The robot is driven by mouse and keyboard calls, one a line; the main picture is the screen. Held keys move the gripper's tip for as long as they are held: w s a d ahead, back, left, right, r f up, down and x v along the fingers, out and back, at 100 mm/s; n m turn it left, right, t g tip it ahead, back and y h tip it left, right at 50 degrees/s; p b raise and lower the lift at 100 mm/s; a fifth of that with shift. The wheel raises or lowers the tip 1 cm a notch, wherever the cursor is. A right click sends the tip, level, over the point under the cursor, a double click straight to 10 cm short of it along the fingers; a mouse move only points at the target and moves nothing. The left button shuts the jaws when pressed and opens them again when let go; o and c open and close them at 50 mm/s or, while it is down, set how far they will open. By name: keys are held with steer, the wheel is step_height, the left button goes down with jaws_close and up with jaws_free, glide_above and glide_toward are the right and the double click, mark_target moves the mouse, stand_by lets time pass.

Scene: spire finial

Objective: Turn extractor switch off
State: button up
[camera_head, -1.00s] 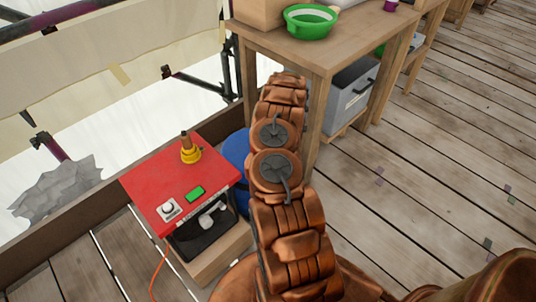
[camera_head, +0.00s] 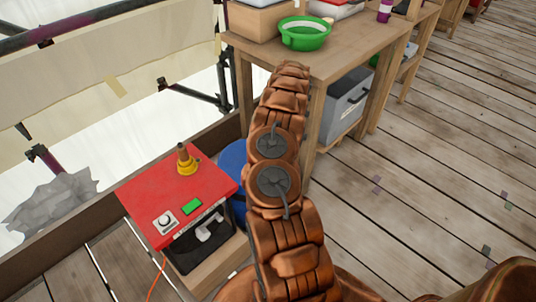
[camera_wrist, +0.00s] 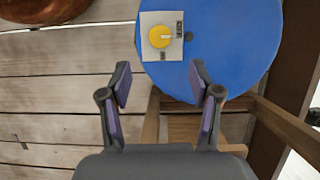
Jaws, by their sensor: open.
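A yellow round knob (camera_wrist: 160,36) with a pale pointer mark sits on a white square plate (camera_wrist: 146,50) with small dark labels. The plate is on the top of a blue round drum (camera_wrist: 232,50) in the wrist view. In the head view, the drum's blue side (camera_head: 233,165) shows partly behind my arm. My gripper (camera_wrist: 160,82) is open and empty, its two fingers apart, with the knob beyond the fingertips between their lines. The gripper itself is hidden in the head view. The label text is too small to read.
A red-topped box (camera_head: 150,190) with a dial, green display and yellow fitting stands left of the drum. A wooden bench (camera_head: 345,55) with a green basin (camera_head: 305,42) stands behind. A grey bin (camera_head: 345,100) is under it. Open plank floor lies right.

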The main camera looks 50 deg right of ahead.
steer(key=shift+v, duration=0.95)
